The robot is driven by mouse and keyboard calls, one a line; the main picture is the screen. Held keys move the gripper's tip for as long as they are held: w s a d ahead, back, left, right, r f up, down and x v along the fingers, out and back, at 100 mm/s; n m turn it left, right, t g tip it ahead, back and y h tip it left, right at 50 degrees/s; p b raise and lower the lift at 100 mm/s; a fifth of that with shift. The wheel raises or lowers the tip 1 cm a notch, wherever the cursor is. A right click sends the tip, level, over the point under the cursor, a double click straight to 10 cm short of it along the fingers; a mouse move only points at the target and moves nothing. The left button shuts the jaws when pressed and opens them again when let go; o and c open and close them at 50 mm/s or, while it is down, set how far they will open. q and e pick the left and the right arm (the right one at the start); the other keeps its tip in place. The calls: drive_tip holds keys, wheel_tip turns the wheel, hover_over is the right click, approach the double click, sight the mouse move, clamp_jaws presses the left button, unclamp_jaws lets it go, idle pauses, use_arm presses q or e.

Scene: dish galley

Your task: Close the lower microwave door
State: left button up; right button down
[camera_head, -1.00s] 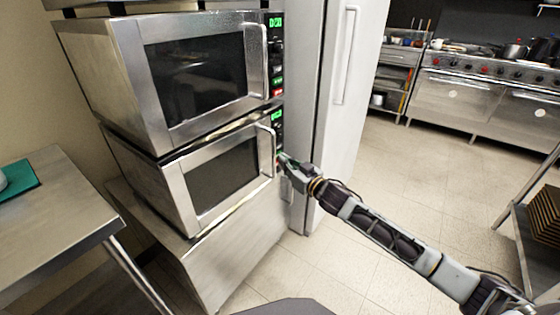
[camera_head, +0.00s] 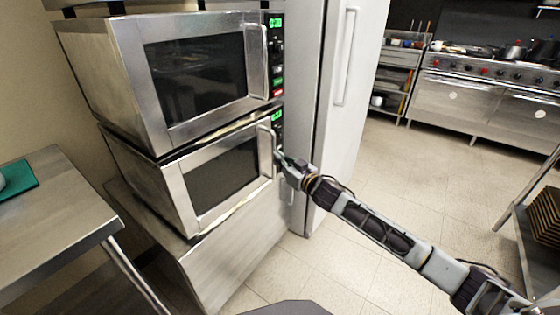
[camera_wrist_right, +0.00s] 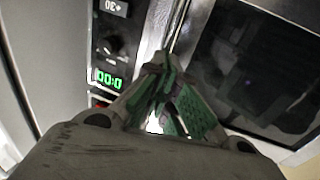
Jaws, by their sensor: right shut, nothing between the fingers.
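The lower microwave (camera_head: 148,190) is a steel box beneath a similar upper one. Its door (camera_head: 220,180) has a dark window and a vertical bar handle (camera_head: 267,148) at the right. The door looks shut or nearly shut; I cannot tell whether a small gap remains. My right gripper (camera_head: 280,157) is shut and empty at the door's right edge, close to the handle. In the right wrist view the fingertips (camera_wrist_right: 165,82) are together between the control panel (camera_wrist_right: 112,50) and the dark window (camera_wrist_right: 265,65); contact is unclear. My left gripper is not in view.
The upper microwave (camera_head: 120,75) sits directly above, its door shut. A tall white fridge (camera_head: 350,110) stands right of the microwaves. A steel table (camera_head: 60,220) is at the left, and a rack (camera_head: 530,215) at the far right. The floor between is clear.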

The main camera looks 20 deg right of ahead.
drive_tip(key=shift+w, duration=0.1)
drive_tip(key=p+x, duration=0.1)
drive_tip(key=x, duration=0.2)
drive_tip(key=shift+w+r, duration=0.1)
drive_tip(key=shift+w, duration=0.05)
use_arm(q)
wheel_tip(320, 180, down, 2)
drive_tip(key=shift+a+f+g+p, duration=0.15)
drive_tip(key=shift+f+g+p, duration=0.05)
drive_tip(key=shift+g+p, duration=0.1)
use_arm(e)
drive_tip(key=shift+r, duration=0.1)
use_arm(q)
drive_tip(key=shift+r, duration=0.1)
use_arm(e)
drive_tip(key=shift+w+r, duration=0.1)
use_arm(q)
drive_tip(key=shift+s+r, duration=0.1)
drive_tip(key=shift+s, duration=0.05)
